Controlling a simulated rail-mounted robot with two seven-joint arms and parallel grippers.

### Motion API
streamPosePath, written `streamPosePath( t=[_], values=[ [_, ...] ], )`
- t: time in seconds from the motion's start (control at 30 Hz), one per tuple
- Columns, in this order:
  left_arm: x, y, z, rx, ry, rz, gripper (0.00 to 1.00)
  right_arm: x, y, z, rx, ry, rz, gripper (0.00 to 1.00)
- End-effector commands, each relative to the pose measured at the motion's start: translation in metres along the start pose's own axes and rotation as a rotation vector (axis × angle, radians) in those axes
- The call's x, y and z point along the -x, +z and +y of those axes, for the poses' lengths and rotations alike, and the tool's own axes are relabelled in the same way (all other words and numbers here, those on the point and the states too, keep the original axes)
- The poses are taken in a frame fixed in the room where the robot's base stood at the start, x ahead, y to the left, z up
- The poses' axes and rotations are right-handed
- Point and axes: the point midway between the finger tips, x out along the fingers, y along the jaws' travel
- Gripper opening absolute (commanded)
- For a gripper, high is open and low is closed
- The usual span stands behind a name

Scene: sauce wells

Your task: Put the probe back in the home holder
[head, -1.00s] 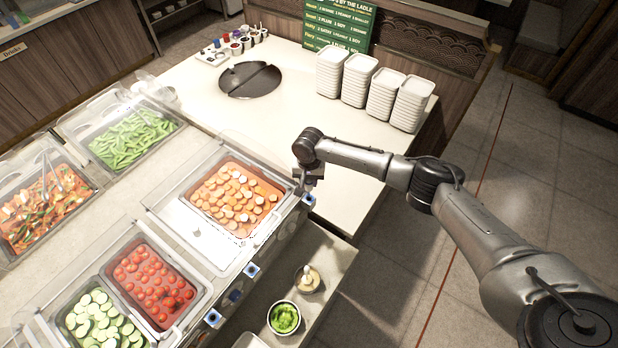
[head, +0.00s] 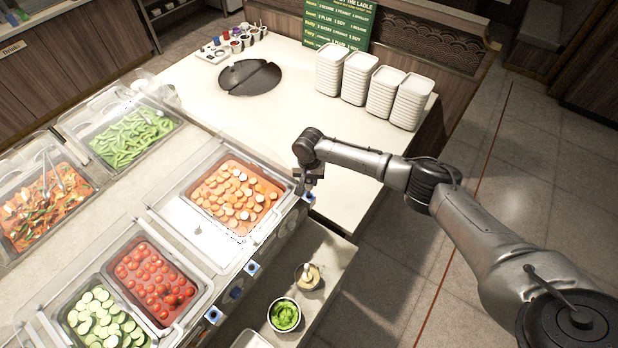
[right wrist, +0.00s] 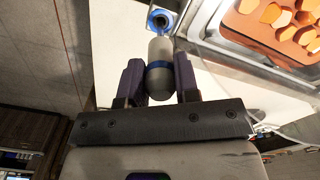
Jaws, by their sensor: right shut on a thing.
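My right gripper (head: 309,182) is at the front edge of the food counter, beside the carrot pan. In the right wrist view my right gripper (right wrist: 158,66) is shut on the probe (right wrist: 159,83), a grey rounded body with a blue band, held between two dark fingers. The far end of the probe lies close to a blue-and-white square holder (right wrist: 160,20); I cannot tell whether they touch. In the head view a blue-and-white holder (head: 309,198) shows just below the gripper; the probe itself is hidden there. My left gripper is not in view.
Two more blue-and-white holders (head: 252,268) (head: 213,315) sit along the counter front. The carrot pan (head: 190,203) and tomato pan (head: 205,296) are close by. A lower shelf holds a bowl of greens (head: 284,315). White dish stacks (head: 355,85) stand behind.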

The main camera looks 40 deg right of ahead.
Motion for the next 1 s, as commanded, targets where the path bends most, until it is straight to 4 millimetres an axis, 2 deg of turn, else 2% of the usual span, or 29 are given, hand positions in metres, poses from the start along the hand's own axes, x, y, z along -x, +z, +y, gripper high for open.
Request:
streamPosePath(
  t=[1.0],
  values=[
    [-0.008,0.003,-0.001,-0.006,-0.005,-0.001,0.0,-0.019,0.001,-0.001,0.0,0.0,0.0,0.06]
  ],
)
